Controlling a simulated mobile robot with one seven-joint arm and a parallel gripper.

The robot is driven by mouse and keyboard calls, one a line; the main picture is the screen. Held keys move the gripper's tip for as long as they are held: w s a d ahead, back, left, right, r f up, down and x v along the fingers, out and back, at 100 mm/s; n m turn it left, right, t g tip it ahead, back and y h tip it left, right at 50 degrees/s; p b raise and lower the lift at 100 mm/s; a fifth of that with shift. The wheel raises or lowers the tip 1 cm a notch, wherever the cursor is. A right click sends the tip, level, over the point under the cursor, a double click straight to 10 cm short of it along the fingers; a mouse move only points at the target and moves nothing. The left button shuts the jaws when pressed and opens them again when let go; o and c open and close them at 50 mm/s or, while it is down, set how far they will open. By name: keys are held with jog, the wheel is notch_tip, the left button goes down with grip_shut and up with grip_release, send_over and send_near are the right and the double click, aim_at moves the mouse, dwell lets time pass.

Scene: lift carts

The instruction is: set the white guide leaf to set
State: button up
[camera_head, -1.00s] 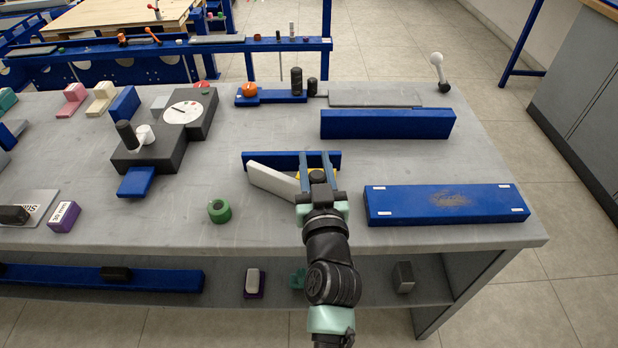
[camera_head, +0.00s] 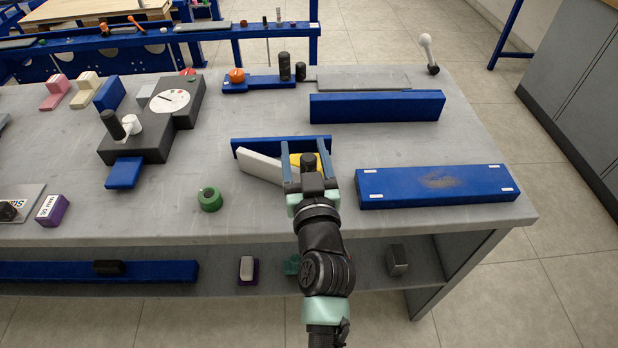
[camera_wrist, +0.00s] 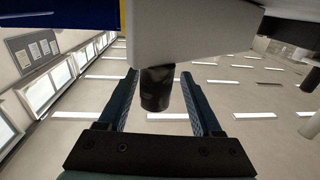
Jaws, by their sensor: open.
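The white guide leaf (camera_head: 260,167) is a flat pale bar, slanted in front of a low blue upright plate (camera_head: 280,140); a yellow patch (camera_head: 295,160) shows beside its right end. A black knob (camera_head: 309,160) stands at the leaf's right end. In the wrist view the leaf (camera_wrist: 190,32) spans the top, with the knob (camera_wrist: 156,90) projecting from it between the fingers. My gripper (camera_head: 306,172) is open around the knob, with a visible gap at both fingers (camera_wrist: 158,78). The gripper hides part of the leaf's right end.
A blue block with white corner labels (camera_head: 436,186) lies close to the right of my gripper. A long blue bar (camera_head: 376,106) stands behind. A green ring (camera_head: 209,199) and a dark dial fixture (camera_head: 140,147) are to the left. The grey bench (camera_head: 250,215) is clear in front.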

jog(key=s+d+b, duration=0.1)
jog(key=s, duration=1)
jog(key=shift+s, duration=0.3)
jog(key=shift+a+f, duration=0.1)
jog(key=c, duration=0.3)
jog(key=shift+s+a+f+n, duration=0.1)
jog(key=shift+a+f+n, duration=0.05)
jog(key=shift+f+n, duration=0.15)
jog(key=c, duration=0.3)
jog(key=shift+s+a+f+n+g+h, duration=0.25)
jog(key=shift+f+n+g, duration=0.1)
jog(key=shift+f+n, duration=0.15)
jog(key=shift+s+a+f+n+g+h, duration=0.1)
jog(key=shift+s+f+n+g+h, duration=0.15)
jog(key=shift+f+n+g, duration=0.25)
grip_shut()
jog(key=n+t+h+p, duration=0.1)
jog(key=n+h+p, duration=0.3)
jog(key=n, duration=0.8)
send_near(306, 170)
jog(key=shift+h, duration=0.5)
jog(key=p+x, duration=0.1)
jog(key=x, duration=0.2)
jog(key=p+x, duration=0.1)
jog(key=x, duration=0.2)
jog(key=shift+w+a+p, duration=0.15)
jog(key=shift+w+p, duration=0.15)
jog(key=shift+w, duration=0.15)
